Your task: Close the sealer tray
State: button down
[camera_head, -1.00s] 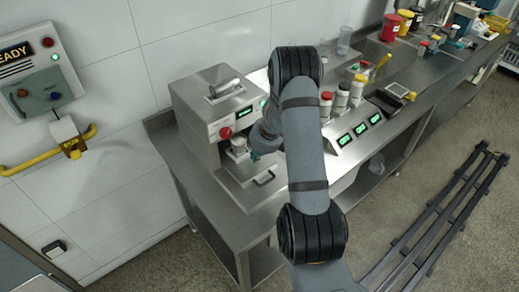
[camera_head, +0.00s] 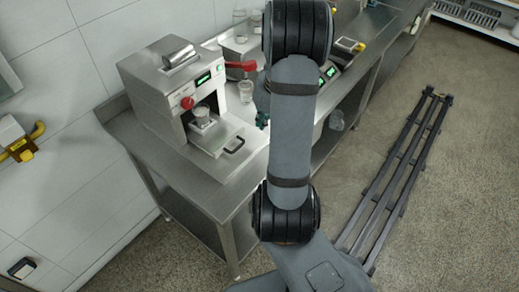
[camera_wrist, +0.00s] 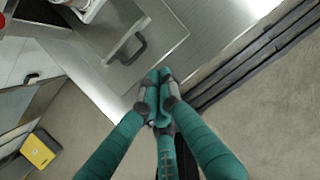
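The sealer (camera_head: 160,95) is a steel box with a red button and a lit green display. Its tray (camera_head: 212,149) is slid out at the front, with a dark handle (camera_head: 235,146) at its outer end. A cup (camera_head: 202,119) sits on the tray, at the sealer's opening. In the wrist view, the tray (camera_wrist: 172,32) and its handle (camera_wrist: 130,48) lie just ahead of my gripper (camera_wrist: 160,76), and the cup (camera_wrist: 88,8) is cut by the top edge.
The sealer stands on a steel bench (camera_head: 190,180). A clear cup (camera_head: 245,91) and a red item (camera_head: 242,66) stand right of it. My arm hides part of the bench. A dark rail (camera_head: 400,170) crosses the floor at right.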

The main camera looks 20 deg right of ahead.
jog(key=shift+g, duration=0.6)
jog(key=f, duration=0.3)
jog(key=a+f, duration=0.1)
jog(key=f, duration=0.3)
jog(key=a+f+b, duration=0.1)
jog(key=f, duration=0.3)
jog(key=shift+s+f, duration=0.25)
jog(key=shift+s, duration=0.15)
jog(key=w+a+p, duration=0.1)
jog(key=w+p, duration=0.1)
jog(key=shift+w+a+r, duration=0.1)
jog(key=shift+w+a, duration=0.25)
jog(key=shift+a, duration=0.05)
jog(key=shift+w+a, duration=0.15)
jog(key=shift+w, duration=0.15)
